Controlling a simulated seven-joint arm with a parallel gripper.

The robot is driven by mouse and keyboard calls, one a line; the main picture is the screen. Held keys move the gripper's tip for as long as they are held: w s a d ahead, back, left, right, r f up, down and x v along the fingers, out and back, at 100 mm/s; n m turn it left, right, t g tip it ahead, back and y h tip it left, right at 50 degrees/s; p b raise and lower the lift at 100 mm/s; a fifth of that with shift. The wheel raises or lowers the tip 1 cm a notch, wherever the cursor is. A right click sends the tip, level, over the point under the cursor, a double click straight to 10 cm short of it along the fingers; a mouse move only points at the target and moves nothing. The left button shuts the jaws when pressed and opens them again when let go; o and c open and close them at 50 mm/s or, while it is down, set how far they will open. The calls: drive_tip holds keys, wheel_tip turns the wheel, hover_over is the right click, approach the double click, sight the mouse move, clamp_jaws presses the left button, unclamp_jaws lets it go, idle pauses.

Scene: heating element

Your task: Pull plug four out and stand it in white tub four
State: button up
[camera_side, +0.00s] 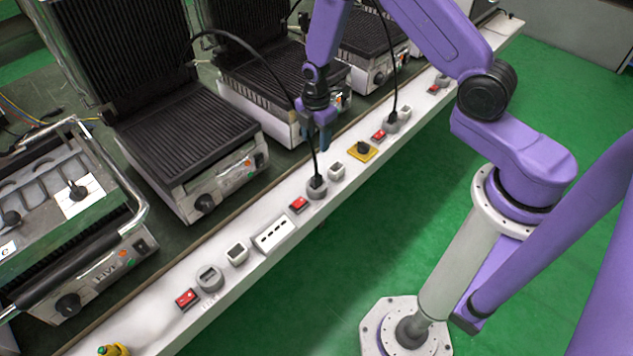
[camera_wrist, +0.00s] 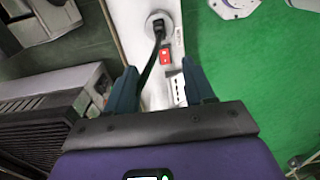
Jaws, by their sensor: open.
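A black plug (camera_side: 317,183) stands in a round grey socket (camera_side: 316,193) on the white bench strip. It also shows in the wrist view (camera_wrist: 158,25), its cord running toward me between the fingers. My gripper (camera_side: 317,140) is open, pointing down above this plug and not around it; it also shows in the wrist view (camera_wrist: 160,82). A small white tub (camera_side: 336,170) sits just right of the socket. Another black plug (camera_side: 391,117) stands in a socket farther right, beside another white tub (camera_side: 405,112). I cannot read any number four.
Along the strip are red switches (camera_side: 299,205), a white multi-slot block (camera_side: 273,235), a plugless round socket (camera_side: 209,278), a third white tub (camera_side: 238,252) and a yellow plate with a black knob (camera_side: 362,150). Contact grills (camera_side: 190,140) line the back. Green floor lies in front.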

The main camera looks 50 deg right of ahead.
sight(316, 176)
wheel_tip(316, 176, down, 16)
drive_tip(key=shift+d+f, duration=0.1)
idle(0.8)
clamp_jaws()
